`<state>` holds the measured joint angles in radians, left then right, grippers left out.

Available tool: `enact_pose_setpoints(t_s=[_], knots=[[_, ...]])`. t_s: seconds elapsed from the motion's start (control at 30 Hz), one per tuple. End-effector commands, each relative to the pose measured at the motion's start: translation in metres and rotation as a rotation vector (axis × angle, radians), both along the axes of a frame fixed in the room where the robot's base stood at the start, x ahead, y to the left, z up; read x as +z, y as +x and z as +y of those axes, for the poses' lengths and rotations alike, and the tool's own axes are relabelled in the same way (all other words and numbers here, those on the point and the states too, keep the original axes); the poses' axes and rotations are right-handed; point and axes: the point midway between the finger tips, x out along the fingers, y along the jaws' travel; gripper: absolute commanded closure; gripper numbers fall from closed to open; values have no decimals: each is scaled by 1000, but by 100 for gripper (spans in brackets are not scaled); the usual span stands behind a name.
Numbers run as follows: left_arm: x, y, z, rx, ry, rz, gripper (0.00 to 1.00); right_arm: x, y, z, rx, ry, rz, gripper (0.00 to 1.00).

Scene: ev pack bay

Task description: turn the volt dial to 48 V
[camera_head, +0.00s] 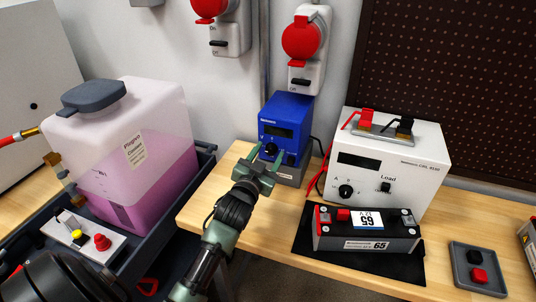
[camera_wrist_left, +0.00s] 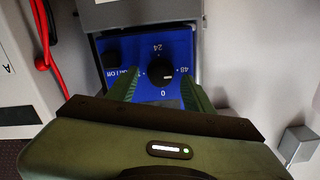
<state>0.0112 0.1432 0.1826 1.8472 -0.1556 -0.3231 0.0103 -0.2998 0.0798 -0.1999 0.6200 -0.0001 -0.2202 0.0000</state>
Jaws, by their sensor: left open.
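The blue power supply (camera_head: 286,125) stands at the back of the bench, on a grey base. Its black volt dial (camera_head: 271,149) is on the front face and shows larger in the left wrist view (camera_wrist_left: 160,73), with the marks 24, 48 and 0 around it. A small pale mark shows on the knob toward the 48 side; its exact setting is hard to read. My left gripper (camera_head: 266,156) is open in front of the panel. In the left wrist view its green fingers (camera_wrist_left: 160,86) stand on either side of the dial; whether they touch it is unclear.
The white load tester (camera_head: 405,155) stands right of the supply, with a red cable between them. A battery (camera_head: 365,245) lies on a black mat in front. A tank of pink liquid (camera_head: 150,180) stands left. Red sockets (camera_head: 301,40) hang on the wall above.

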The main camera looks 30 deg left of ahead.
Motion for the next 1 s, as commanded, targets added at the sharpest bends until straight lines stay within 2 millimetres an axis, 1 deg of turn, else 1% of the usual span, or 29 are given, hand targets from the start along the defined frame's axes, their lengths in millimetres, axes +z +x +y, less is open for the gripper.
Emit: enact_pose_setpoints(t_s=[0.13,0.3,0.4,0.5,0.63,1.0], knots=[[-2,-16,-4,0,-1,2,48,-2,0,0,0,0,1,0],[-3,-45,-11,0,-1,4,48,-6,-1,0,0,0,1,0],[-3,-60,-15,0,-1,3,48,-8,-1,0,0,0,1,0],[-2,-70,-17,0,0,2,48,-9,-1,0,0,0,1,0],[-1,-75,-18,0,1,1,48,-9,-1,0,0,0,1,0],[0,-75,-18,0,0,1,48,-9,-1,0,0,0,1,0]])
